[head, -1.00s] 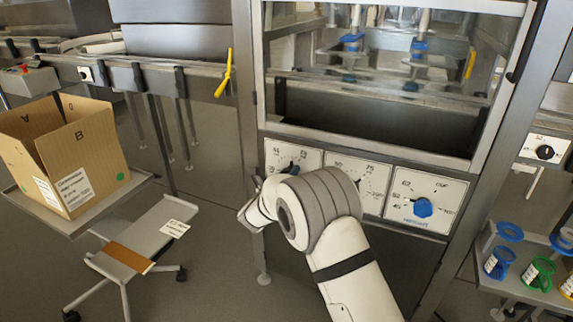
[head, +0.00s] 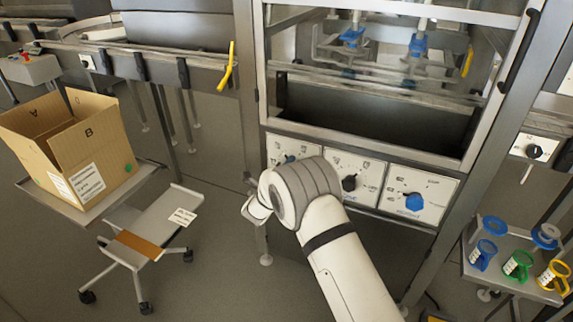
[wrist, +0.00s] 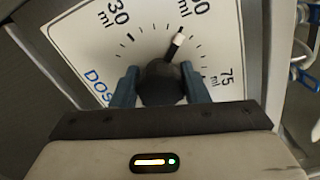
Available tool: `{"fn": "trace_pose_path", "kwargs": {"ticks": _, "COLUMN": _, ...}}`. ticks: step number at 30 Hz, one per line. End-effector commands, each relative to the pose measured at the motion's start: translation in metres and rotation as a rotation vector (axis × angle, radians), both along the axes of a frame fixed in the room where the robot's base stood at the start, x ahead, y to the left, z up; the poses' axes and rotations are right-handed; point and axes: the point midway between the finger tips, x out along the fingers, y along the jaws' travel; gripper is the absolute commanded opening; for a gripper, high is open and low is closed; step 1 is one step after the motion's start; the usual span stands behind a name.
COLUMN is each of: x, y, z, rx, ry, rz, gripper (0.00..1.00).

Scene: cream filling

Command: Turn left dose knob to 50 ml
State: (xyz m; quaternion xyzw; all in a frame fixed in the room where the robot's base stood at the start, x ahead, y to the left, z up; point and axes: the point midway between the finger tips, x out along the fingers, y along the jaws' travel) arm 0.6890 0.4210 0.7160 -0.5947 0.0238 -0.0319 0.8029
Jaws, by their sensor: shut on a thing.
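The left dose panel (head: 275,150) is the leftmost of three white dial plates under the machine window; my arm partly covers it in the head view. In the wrist view my gripper (wrist: 160,71) is shut on the dark dose knob (wrist: 160,86), with one blue-grey finger on each side. The knob's white-tipped pointer (wrist: 178,40) points up and slightly right on the dial plate (wrist: 90,45). It lies between the 30 ml mark and the 75 ml mark, close to a top label whose first digit is cut off.
To the right are a middle dial with a black knob (head: 349,183) and a right dial with a blue knob (head: 414,202). A cardboard box (head: 115,145) and a small wheeled stand (head: 150,232) are at the left. A shelf (head: 500,268) holds coloured cups at the right.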

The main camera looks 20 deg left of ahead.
Motion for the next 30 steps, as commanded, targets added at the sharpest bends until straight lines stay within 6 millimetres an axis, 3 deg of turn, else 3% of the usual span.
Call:
{"fn": "trace_pose_path", "kwargs": {"ticks": 17, "x": -0.0004, "y": 0.0014, "z": -0.0001, "rx": -0.035, "ry": 0.002, "rz": 0.004, "gripper": 0.18}}
{"fn": "trace_pose_path", "kwargs": {"ticks": 18, "x": -0.0005, "y": 0.0014, "z": -0.0001, "rx": -0.034, "ry": 0.002, "rz": 0.004, "gripper": 0.42}}
{"fn": "trace_pose_path", "kwargs": {"ticks": 25, "x": -0.0002, "y": 0.0009, "z": -0.0001, "rx": -0.034, "ry": 0.002, "rz": 0.002, "gripper": 0.61}}
{"fn": "trace_pose_path", "kwargs": {"ticks": 30, "x": -0.0003, "y": 0.0006, "z": -0.0001, "rx": -0.034, "ry": 0.002, "rz": 0.001, "gripper": 0.63}}
